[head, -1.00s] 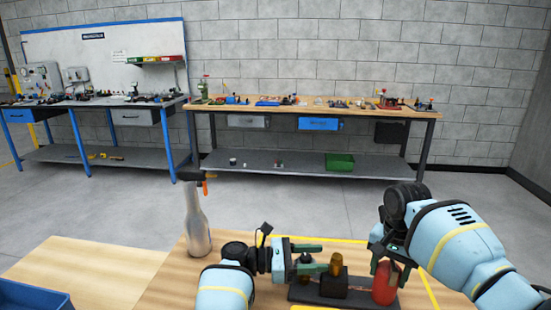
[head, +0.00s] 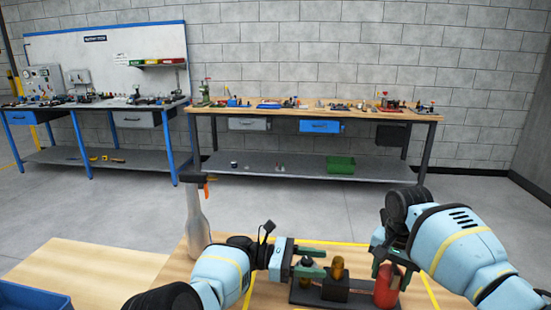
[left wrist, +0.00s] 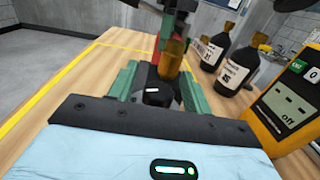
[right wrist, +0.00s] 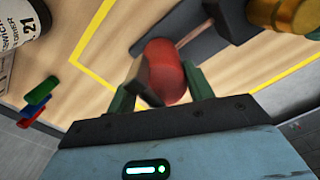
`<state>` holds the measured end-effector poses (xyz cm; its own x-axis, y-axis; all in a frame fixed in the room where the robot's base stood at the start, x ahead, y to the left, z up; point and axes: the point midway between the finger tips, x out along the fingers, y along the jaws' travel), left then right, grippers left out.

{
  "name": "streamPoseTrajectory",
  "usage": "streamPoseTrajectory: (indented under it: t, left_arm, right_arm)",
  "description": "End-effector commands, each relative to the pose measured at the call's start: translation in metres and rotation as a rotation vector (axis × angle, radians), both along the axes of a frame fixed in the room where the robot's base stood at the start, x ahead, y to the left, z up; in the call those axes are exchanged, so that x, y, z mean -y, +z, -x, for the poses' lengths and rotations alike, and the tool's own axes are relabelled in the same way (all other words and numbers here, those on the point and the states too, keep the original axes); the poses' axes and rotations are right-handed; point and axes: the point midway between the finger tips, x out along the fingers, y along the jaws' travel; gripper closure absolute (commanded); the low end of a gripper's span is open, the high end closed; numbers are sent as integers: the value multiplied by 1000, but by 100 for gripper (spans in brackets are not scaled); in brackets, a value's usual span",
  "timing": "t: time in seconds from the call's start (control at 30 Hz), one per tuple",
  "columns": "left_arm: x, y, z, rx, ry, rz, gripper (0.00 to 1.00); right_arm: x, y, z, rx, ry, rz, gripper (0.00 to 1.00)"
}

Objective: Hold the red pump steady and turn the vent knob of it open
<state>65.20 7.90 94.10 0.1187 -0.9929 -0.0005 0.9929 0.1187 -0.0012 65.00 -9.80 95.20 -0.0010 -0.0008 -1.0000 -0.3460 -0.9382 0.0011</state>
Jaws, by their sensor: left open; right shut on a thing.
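The red pump (head: 386,287) is a red cylinder at the right end of a dark base at the table's front, beside a black block with an amber dome (head: 337,266). My right gripper (head: 391,262) is shut on the red cylinder; the right wrist view shows the red body (right wrist: 168,65) between its fingers. My left gripper (head: 309,261) is open at the base's left end. In the left wrist view, a black knob with a white mark (left wrist: 152,94) sits between its open fingers; contact cannot be told. Much of the knob is hidden in the head view.
A spray bottle (head: 196,225) stands left of my left gripper, and a blue bin (head: 35,296) is at the front left. The left wrist view shows dark labelled bottles (left wrist: 237,70) and a yellow meter (left wrist: 285,105) at the right. Workbenches stand far back.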

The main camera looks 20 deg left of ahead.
Motion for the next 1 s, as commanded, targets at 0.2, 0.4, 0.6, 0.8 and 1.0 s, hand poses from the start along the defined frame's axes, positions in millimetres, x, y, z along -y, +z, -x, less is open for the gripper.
streamPoseTrajectory:
  t: [0.2, 0.4, 0.6, 0.8, 1.0]
  left_arm:
    - [-23, 0, 2, 2, 2, 0, 51]
    - [-51, 0, 5, 2, 3, -1, 51]
    - [-74, 9, 5, 17, 8, 11, 51]
    - [-66, 38, -13, 86, 51, 43, 51]
    - [-59, 38, -39, 228, 115, -145, 51]
  right_arm:
    - [-1, 1, 0, 1, 2, -1, 100]
    - [-1, 1, 0, 1, 2, -1, 100]
    - [-1, 1, 0, 1, 2, -1, 100]
    - [-1, 1, 0, 1, 2, 0, 100]
    - [-1, 1, 0, 1, 2, 0, 100]
